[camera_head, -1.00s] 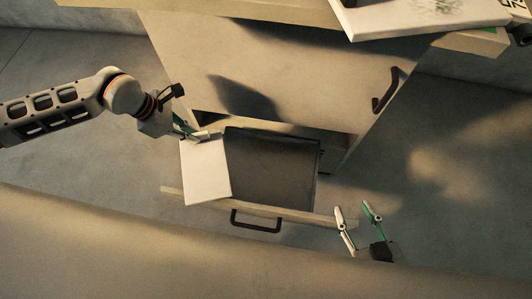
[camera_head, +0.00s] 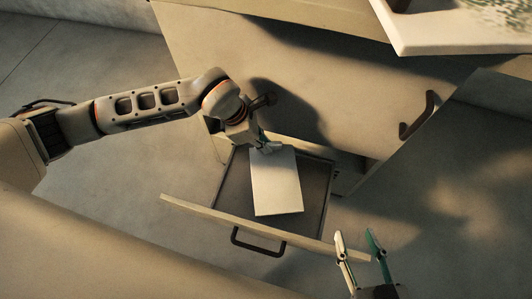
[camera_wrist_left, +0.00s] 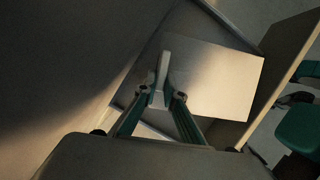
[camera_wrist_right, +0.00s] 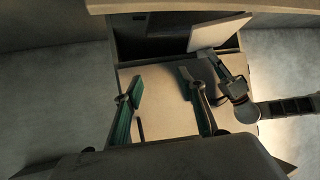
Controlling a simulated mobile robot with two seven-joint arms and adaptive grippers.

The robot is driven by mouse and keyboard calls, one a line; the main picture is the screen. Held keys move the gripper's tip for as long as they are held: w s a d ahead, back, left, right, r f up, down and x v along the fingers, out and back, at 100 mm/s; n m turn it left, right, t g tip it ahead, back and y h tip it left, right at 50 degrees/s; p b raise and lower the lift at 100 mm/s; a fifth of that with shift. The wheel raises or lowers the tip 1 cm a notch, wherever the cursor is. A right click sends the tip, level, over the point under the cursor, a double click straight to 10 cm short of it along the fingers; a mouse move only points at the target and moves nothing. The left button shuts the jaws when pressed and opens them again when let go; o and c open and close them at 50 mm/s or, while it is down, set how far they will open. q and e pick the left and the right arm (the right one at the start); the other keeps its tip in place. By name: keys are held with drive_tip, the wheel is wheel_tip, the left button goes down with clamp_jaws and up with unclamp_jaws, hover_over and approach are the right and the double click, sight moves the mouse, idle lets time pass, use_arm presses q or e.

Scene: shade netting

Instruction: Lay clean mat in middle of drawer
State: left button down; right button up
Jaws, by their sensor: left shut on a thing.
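The clean mat (camera_head: 276,186) is a pale, flat rectangle. My left gripper (camera_head: 265,148) is shut on its far edge and holds it over the middle of the open drawer (camera_head: 318,190). Whether the mat touches the drawer floor I cannot tell. The left wrist view also shows the mat (camera_wrist_left: 215,80) reaching out from the closed fingers (camera_wrist_left: 163,90). The drawer's dark floor shows on both sides of the mat. My right gripper (camera_head: 357,250) is open and empty, outside the drawer front at its right end; its parted fingers also show in the right wrist view (camera_wrist_right: 160,92).
The drawer front (camera_head: 215,218) has a dark handle (camera_head: 257,243). The cabinet front (camera_head: 310,75) with another handle (camera_head: 417,115) rises behind the drawer. A white board with a speckled pattern (camera_head: 450,30) lies on top at the upper right. Floor right of the cabinet is clear.

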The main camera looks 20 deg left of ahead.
use_arm(q)
wheel_tip(320, 180, down, 3)
drive_tip(key=shift+r, duration=0.15)
drive_tip(key=shift+b, duration=0.3)
wheel_tip(320, 180, down, 3)
drive_tip(key=shift+s+f+b, duration=0.15)
drive_tip(key=shift+f+b, duration=0.05)
drive_tip(key=shift+b, duration=0.4)
wheel_tip(320, 180, down, 3)
drive_tip(key=shift+r+b, duration=0.15)
drive_tip(key=shift+b, duration=0.4)
drive_tip(key=shift+w+r, duration=0.15)
drive_tip(key=shift+w, duration=0.1)
use_arm(e)
drive_tip(key=a, duration=0.1)
drive_tip(key=a+r+m, duration=0.1)
drive_tip(key=a+m+t, duration=0.1)
drive_tip(key=shift+w+a+r+y, duration=0.15)
drive_tip(key=shift+w+r+y, duration=0.1)
drive_tip(key=shift+w+y, duration=0.15)
